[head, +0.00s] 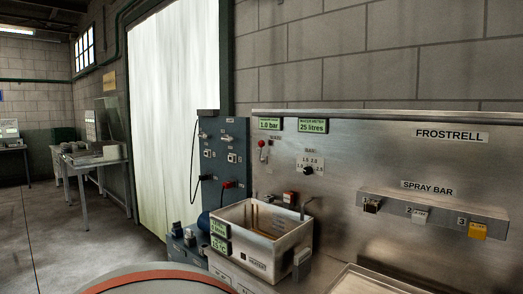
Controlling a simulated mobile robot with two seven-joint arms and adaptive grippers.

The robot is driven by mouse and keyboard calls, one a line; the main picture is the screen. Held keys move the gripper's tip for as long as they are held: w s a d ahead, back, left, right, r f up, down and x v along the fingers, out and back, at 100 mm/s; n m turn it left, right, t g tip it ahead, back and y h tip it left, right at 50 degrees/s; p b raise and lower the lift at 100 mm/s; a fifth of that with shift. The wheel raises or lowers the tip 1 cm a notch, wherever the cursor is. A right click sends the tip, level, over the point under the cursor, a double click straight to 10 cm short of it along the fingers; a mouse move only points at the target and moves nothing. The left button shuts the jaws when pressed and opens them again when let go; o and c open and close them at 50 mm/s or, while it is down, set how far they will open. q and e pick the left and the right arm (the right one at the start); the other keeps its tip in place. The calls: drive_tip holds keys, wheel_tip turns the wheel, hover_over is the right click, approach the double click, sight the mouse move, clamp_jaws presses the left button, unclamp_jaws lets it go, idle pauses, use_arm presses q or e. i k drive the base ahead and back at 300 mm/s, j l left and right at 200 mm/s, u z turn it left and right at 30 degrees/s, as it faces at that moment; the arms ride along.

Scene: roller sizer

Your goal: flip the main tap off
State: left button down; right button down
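A small red-knobbed lever (262,144) sits on the steel panel (345,230), below the green 1.0 bar display (270,124). The red end points up and a pale body hangs below it. A small label (276,138) beside it is too blurred to read for sure. I cannot tell from here whether this tap is on or off. Neither of my grippers is in view.
A black dial (308,171) sits right of the lever. A steel basin (262,237) stands below, in front of the panel. A spray bar shelf (436,215) with numbered switches juts out at right. A grey switch cabinet (222,165) stands left. Open floor (80,235) lies farther left.

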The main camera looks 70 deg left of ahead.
sight(262, 143)
drive_tip(key=j+u, duration=0.45)
drive_tip(key=j, duration=0.5)
drive_tip(key=j+u, duration=0.3)
drive_tip(key=j, duration=0.65)
drive_tip(key=k+j+z, duration=0.1)
drive_tip(key=j+z, duration=0.25)
drive_tip(key=j, duration=0.65)
drive_tip(key=j+z, duration=0.1)
drive_tip(key=j, duration=0.85)
drive_tip(key=i+j+u, duration=0.1)
drive_tip(key=u, duration=0.25)
drive_tip(key=i+j+u, duration=0.1)
drive_tip(key=u, duration=0.25)
drive_tip(key=i+j+u, duration=0.1)
drive_tip(key=j+u, duration=0.25)
drive_tip(key=k+j+u, duration=0.1)
drive_tip(key=j, duration=0.2)
drive_tip(key=i+l, duration=0.1)
drive_tip(key=l, duration=0.3)
drive_tip(key=z, duration=0.05)
